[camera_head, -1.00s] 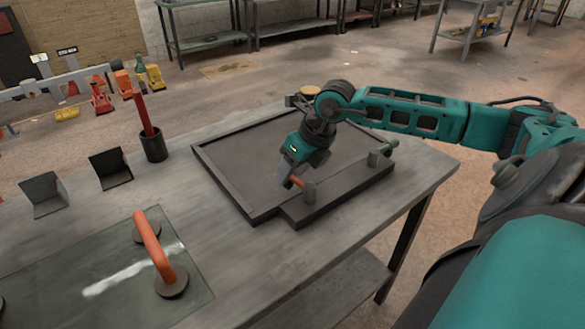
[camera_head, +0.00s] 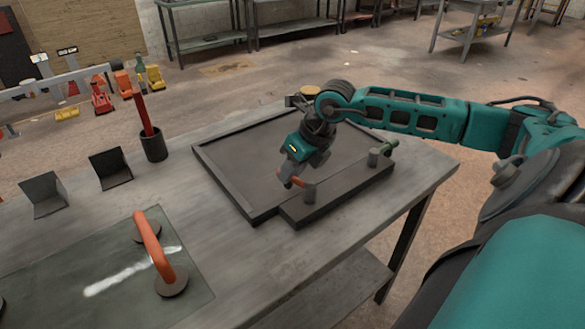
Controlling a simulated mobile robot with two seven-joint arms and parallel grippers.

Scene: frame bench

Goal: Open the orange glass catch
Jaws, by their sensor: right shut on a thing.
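The orange glass catch (camera_head: 297,181) is a small orange lever on a short grey post (camera_head: 308,193), at the near end of the dark bar along the right side of the frame (camera_head: 225,188). My right gripper (camera_head: 287,180) comes down over the lever from above and is shut on it; its fingers hide part of the lever. A second catch with a green lever (camera_head: 389,147) sits on a grey post farther along the same bar. My left gripper is not in view.
A glass pane (camera_head: 75,285) with an orange-handled suction lifter (camera_head: 152,245) lies at the bench's front left. A dark cup (camera_head: 153,146) holding a red stick and two angled dark holders (camera_head: 110,168) stand at the left. The bench (camera_head: 240,260) between pane and frame is clear.

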